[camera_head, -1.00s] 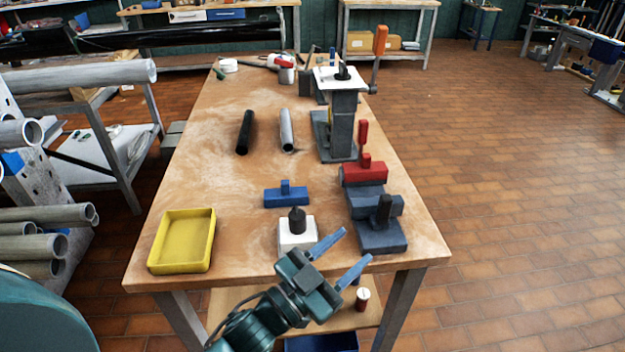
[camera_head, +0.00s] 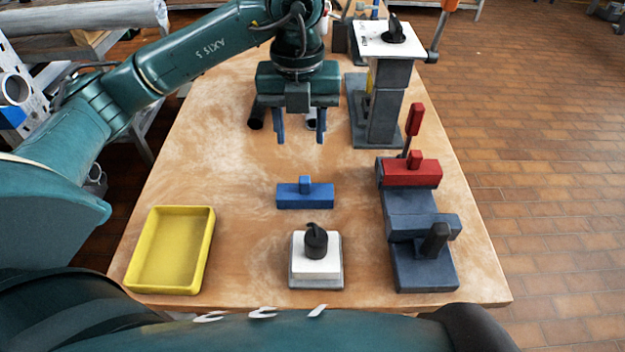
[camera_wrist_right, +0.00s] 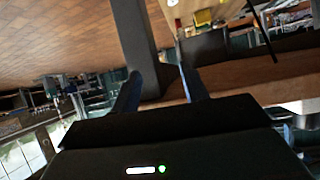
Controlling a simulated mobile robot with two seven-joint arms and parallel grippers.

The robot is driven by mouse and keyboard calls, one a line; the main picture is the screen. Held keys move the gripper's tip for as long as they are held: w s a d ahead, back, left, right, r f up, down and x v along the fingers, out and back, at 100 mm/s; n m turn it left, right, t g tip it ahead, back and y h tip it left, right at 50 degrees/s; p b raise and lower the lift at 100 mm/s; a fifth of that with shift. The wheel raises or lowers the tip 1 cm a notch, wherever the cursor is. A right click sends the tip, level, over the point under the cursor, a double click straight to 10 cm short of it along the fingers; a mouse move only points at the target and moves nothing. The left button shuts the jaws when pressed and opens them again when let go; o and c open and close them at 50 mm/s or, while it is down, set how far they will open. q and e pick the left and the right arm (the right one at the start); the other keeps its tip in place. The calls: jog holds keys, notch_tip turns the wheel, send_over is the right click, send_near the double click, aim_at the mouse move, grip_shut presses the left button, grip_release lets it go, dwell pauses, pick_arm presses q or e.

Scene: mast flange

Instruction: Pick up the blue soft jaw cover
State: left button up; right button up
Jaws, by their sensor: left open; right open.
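The blue soft jaw cover (camera_head: 304,196), a bar with a small upright tab, lies on the workbench between the yellow tray and the vise in the head view. My left gripper (camera_head: 300,139) points down over the bench, beyond the cover and apart from it. Its two blue fingers are spread with nothing between them. My right gripper (camera_wrist_right: 160,90) shows in the right wrist view, its fingers apart and empty, with a bench leg close beyond them. The right gripper's fingers do not show in the head view.
The yellow tray (camera_head: 170,287) is empty at the near left. A white-topped block with a black knob (camera_head: 316,262) stands just nearer than the cover. The grey vise (camera_head: 425,265) carries a red jaw cover (camera_head: 412,173) at right. A tall grey stand (camera_head: 385,105) rises behind.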

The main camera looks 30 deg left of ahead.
pick_arm(q)
send_over(305, 180)
jog(key=f, duration=0.7)
jog(key=shift+s+a, duration=0.15)
jog(key=shift+a, duration=0.2)
jog(key=shift+w+d+f+p, duration=0.15)
jog(key=shift+f+p, duration=0.2)
jog(key=shift+f, duration=1.05)
jog(key=shift+w+d+f+p, duration=0.15)
jog(key=shift+f+p, duration=0.15)
jog(key=shift+f, duration=1.1)
jog(key=shift+s, duration=0.1)
grip_shut()
